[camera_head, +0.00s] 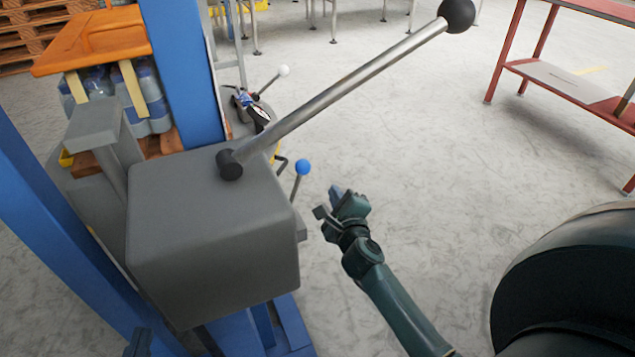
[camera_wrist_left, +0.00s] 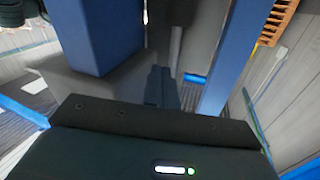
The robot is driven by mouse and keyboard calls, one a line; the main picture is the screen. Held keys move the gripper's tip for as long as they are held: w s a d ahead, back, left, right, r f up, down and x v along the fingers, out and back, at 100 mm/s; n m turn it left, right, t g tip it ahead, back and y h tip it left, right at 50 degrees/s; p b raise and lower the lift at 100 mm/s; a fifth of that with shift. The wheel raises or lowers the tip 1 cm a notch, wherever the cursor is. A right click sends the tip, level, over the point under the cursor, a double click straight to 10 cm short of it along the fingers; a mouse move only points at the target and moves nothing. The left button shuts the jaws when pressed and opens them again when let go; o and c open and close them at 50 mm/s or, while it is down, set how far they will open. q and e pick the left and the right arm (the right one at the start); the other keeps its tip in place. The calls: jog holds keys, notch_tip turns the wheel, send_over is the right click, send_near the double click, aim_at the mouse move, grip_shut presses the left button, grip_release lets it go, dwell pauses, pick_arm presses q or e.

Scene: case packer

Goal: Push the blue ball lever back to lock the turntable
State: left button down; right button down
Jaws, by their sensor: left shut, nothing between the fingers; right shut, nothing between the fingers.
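The blue ball (camera_head: 303,167) tops a short thin lever that rises beside the right side of a grey box (camera_head: 215,235). The lever's lower end is hidden behind the box. My right gripper (camera_head: 328,202) is shut and empty, a little to the right of and below the blue ball in the head view, apart from it. My left gripper (camera_head: 139,343) barely shows at the bottom edge, below the grey box. In the left wrist view, its shut fingers (camera_wrist_left: 163,88) hold nothing and point toward blue posts. I cannot make out the turntable.
A long steel lever with a black ball (camera_head: 457,14) slants up from the grey box across the view. A white ball lever (camera_head: 284,71) stands behind. Blue posts (camera_head: 180,60) and bottles (camera_head: 150,95) are at left. A red table (camera_head: 570,85) stands at right; floor between is clear.

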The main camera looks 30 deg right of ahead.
pick_arm(q)
jog(key=shift+s+d+m+t+h+b, duration=0.15)
jog(key=shift+d+m+t+h+b, duration=0.3)
jog(key=shift+h+b, duration=0.2)
pick_arm(e)
jog(key=shift+w+a+r, duration=0.25)
jog(key=shift+w+a, duration=0.05)
jog(key=shift+w, duration=0.6)
jog(key=shift+w+a+r, duration=0.25)
jog(key=shift+w+a, duration=0.1)
jog(key=shift+w, duration=0.5)
jog(key=shift+w+a+r, duration=0.25)
jog(key=shift+w+a, duration=0.05)
jog(key=shift+w, duration=0.6)
pick_arm(q)
jog(key=shift+r, duration=0.1)
